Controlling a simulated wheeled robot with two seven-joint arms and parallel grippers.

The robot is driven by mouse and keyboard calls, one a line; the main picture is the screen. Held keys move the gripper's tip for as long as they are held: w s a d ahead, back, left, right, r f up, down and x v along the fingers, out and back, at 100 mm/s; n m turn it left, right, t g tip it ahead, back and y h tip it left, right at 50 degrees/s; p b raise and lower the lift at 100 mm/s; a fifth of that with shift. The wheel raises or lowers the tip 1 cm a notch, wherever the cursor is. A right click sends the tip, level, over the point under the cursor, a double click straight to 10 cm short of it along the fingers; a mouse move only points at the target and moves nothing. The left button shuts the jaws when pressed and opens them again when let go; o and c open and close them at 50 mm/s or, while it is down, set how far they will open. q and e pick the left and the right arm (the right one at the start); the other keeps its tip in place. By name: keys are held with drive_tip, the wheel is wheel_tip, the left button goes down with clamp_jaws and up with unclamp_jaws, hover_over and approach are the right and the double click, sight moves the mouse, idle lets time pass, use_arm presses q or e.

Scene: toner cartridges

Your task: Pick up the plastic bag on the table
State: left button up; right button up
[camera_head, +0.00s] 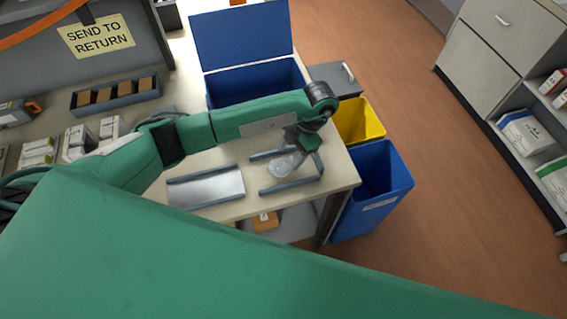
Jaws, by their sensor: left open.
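A clear, crumpled plastic bag (284,166) lies on the table (338,174) near its right end, inside a grey U-shaped rail frame (290,185). My left arm reaches in from the left and bends down at its wrist. My left gripper (298,147) is open, pointing down just above and behind the bag. The fingertips are small and dark here, and I cannot tell whether they touch the bag. My right gripper is not in view.
A silver tray (206,188) lies left of the frame. An open blue box (252,84) stands at the back. A yellow bin (366,118) and a blue bin (388,172) stand off the table's right edge. A compartment tray (116,95) is at the left.

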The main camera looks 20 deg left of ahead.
sight(286, 160)
use_arm(q)
drive_tip(key=p+x, duration=0.1)
drive_tip(key=x, duration=0.2)
drive_tip(key=shift+s+f, duration=0.1)
drive_tip(key=shift+a+f, duration=0.1)
drive_tip(key=shift+f, duration=0.15)
drive_tip(key=c, duration=0.6)
drive_tip(key=shift+r, duration=0.5)
wheel_tip(286, 160, up, 19)
drive_tip(key=shift+b, duration=0.8)
drive_tip(key=shift+c, duration=0.2)
